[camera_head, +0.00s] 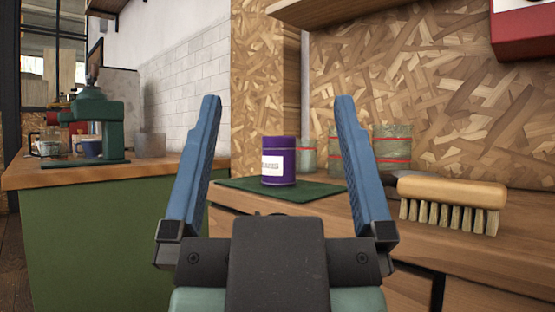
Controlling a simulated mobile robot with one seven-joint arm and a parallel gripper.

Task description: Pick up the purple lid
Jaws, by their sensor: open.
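A purple cylindrical canister (279,148) with a white label stands upright on a dark green mat (234,184) on the wooden counter. Its top is purple too; I cannot make out a separate lid. My gripper (277,101) is open and empty, its two blue fingers pointing forward and spread wide. In the picture the canister shows between the fingers, beyond them, with no visible contact.
A wooden brush (452,192) with pale bristles lies on the counter at right, near the right finger. Several greenish jars with red bands (392,143) stand behind. A green machine (97,127) and mugs (88,148) are on the left counter. A shelf (310,10) hangs above.

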